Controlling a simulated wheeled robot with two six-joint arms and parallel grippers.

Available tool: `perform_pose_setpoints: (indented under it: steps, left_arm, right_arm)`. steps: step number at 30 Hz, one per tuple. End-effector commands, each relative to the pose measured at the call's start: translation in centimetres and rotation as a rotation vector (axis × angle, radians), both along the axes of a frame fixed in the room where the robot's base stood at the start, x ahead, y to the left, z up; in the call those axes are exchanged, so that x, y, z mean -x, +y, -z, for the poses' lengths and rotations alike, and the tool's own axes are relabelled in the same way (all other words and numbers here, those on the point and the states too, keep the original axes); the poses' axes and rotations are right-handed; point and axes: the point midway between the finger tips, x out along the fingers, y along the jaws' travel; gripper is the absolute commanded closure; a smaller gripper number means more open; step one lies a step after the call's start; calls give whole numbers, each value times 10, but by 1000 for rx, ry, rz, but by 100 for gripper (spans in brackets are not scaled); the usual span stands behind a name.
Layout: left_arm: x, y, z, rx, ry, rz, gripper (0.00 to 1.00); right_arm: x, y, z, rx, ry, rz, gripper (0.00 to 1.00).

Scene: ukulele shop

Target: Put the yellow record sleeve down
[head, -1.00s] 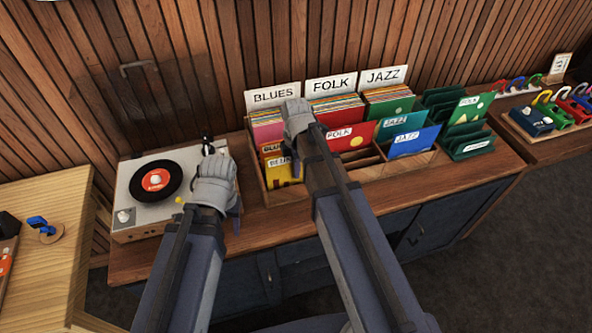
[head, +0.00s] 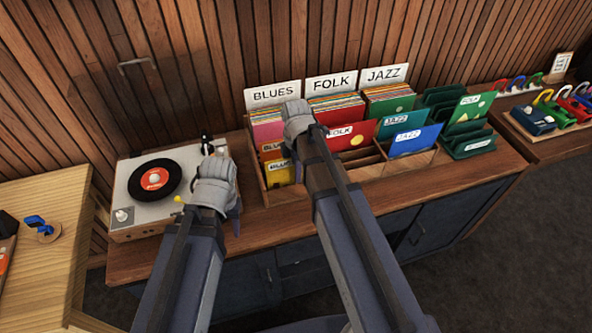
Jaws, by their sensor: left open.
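The yellow record sleeve (head: 282,177) with a BLUES label stands in the front left slot of the wooden record crate (head: 267,198), below the BLUES divider. An orange BLUES sleeve (head: 271,149) stands just behind it. My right gripper (head: 295,148) is over the yellow sleeve's right side, with its fingers pointing down. The grey wrist and arm hide its fingertips and part of the sleeve, so I cannot tell whether it holds the sleeve. My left gripper (head: 236,210) is open and empty, left of the crate and in front of the turntable.
A turntable (head: 130,217) with a black record stands left of the crate. Red FOLK, green and blue JAZZ sleeves (head: 416,138) fill other slots. A green rack (head: 468,143) stands at the right. Bare counter (head: 250,213) lies between turntable and crate.

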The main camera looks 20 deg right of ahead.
Motion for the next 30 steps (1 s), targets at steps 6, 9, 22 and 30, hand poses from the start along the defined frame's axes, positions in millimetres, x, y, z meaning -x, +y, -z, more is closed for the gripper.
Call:
perform_pose_setpoints:
  steps: [6,9,22,30]
  left_arm:
    - [0,0,-7,0,0,0,50]
    - [0,0,-16,0,0,0,50]
    - [0,0,-77,0,0,1,50]
    - [0,0,-117,0,0,2,50]
  right_arm:
    - [0,0,-8,0,0,0,64]
    - [0,0,-16,0,0,0,64]
    - [0,0,-77,0,0,0,64]
    - [0,0,-117,0,0,0,64]
